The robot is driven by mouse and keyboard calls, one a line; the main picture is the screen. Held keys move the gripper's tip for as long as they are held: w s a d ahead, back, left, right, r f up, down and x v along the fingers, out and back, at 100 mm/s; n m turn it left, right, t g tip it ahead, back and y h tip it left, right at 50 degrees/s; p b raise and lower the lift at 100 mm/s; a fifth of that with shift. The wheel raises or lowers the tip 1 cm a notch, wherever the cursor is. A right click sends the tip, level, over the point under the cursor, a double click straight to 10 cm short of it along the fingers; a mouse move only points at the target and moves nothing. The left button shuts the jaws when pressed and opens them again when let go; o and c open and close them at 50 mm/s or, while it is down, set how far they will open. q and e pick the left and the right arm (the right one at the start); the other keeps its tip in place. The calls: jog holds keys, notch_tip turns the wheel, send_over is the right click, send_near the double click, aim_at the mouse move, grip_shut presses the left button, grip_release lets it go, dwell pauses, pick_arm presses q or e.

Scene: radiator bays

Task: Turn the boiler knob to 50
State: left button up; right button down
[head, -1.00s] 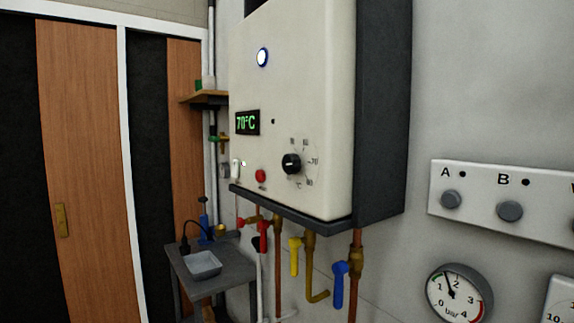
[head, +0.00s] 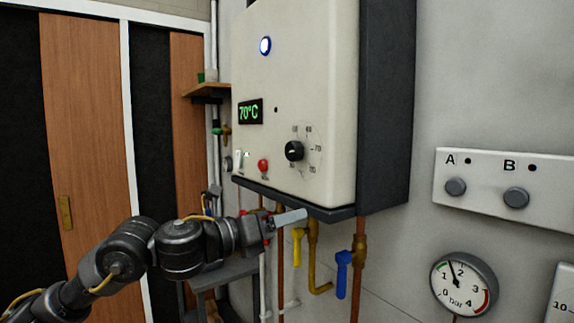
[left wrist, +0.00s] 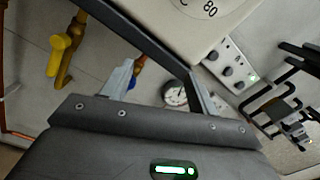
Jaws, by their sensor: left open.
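The black boiler knob (head: 294,151) sits on the front of the cream boiler (head: 325,100), within a ring of printed numbers. The green display (head: 249,112) reads 70°C. My left gripper (head: 298,216) is below the knob, by the boiler's dark lower edge, apart from the knob. In the left wrist view the gripper (left wrist: 160,82) has its two grey fingers spread with nothing between them. My right gripper is not in view.
A red button (head: 263,165) and white switch (head: 238,160) are left of the knob. Yellow (head: 297,246) and blue (head: 342,273) valve handles hang on pipes below the boiler. A pressure gauge (head: 463,284) and a panel with buttons (head: 500,175) are on the right wall.

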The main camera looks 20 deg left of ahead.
aim_at(289, 151)
pick_arm(q)
jog(key=s+a+r+m, duration=0.2)
jog(key=a+r+m, duration=0.2)
jog(key=r, duration=0.3)
jog(key=s+a+r+m, duration=0.3)
jog(key=r, duration=0.3)
jog(key=p+x, duration=0.1)
jog(key=x, duration=0.2)
jog(key=p+x, duration=0.1)
jog(key=x, duration=0.3)
jog(key=p+x, duration=0.2)
jog(key=x, duration=0.1)
jog(key=shift+w+a, duration=0.2)
jog(key=shift+w, duration=0.25)
jog(key=shift+w+d+f, duration=0.15)
jog(key=shift+w+d, duration=0.2)
jog(key=shift+w, duration=0.05)
jog(key=shift+c, duration=0.7)
jog(key=c, duration=0.9)
jog(key=shift+o, duration=0.2)
